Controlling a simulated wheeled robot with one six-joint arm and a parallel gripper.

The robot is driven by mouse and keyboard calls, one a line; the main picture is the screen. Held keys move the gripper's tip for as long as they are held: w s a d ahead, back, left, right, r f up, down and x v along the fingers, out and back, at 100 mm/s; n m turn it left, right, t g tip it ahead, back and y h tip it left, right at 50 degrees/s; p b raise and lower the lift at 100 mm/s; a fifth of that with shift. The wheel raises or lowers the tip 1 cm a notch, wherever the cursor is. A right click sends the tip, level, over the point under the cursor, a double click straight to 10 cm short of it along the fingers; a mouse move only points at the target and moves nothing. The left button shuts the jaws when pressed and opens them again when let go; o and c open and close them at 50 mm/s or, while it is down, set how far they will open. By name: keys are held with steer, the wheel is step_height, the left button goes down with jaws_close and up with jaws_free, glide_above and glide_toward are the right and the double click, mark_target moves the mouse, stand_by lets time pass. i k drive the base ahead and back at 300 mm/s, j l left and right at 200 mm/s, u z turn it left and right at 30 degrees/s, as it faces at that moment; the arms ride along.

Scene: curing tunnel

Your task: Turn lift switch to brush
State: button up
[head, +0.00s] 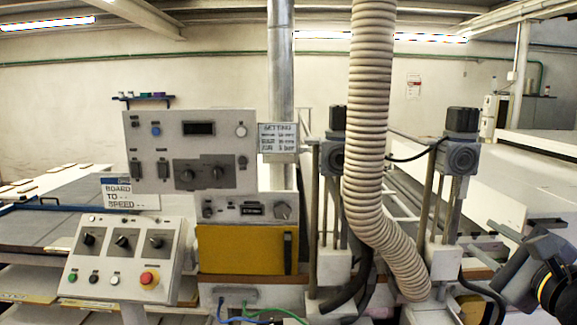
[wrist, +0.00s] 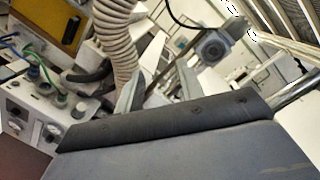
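A sloped control box (head: 122,262) stands at the lower left in the head view. Its upper row holds three black rotary switches: a left one (head: 89,240), a middle one (head: 122,241) and a right one (head: 156,241). Their labels are too small to read, so I cannot tell which is the lift switch. My gripper (head: 495,256) is at the far right of the head view, well away from the box. In the wrist view its two fingers (wrist: 158,90) stand apart with nothing between them. The sloped box's switches are not recognisable in the wrist view.
Behind is a grey panel (head: 190,150) with more knobs, above a yellow door (head: 240,250). A ribbed hose (head: 368,120) and two motor posts (head: 461,158) stand between my gripper and the box.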

mark_target(218, 172)
steer(key=i+j, duration=0.15)
steer(key=j, duration=0.25)
steer(key=i+j, duration=0.1)
steer(key=j, duration=0.3)
steer(key=i+j, duration=0.15)
steer(key=j, duration=0.2)
steer(key=i+j, duration=0.1)
steer(key=j, duration=0.3)
steer(key=i+j, duration=0.15)
steer(key=j, duration=0.25)
steer(key=i+j, duration=0.15)
steer(key=j, duration=0.25)
steer(key=i+j, duration=0.1)
steer(key=j, duration=0.3)
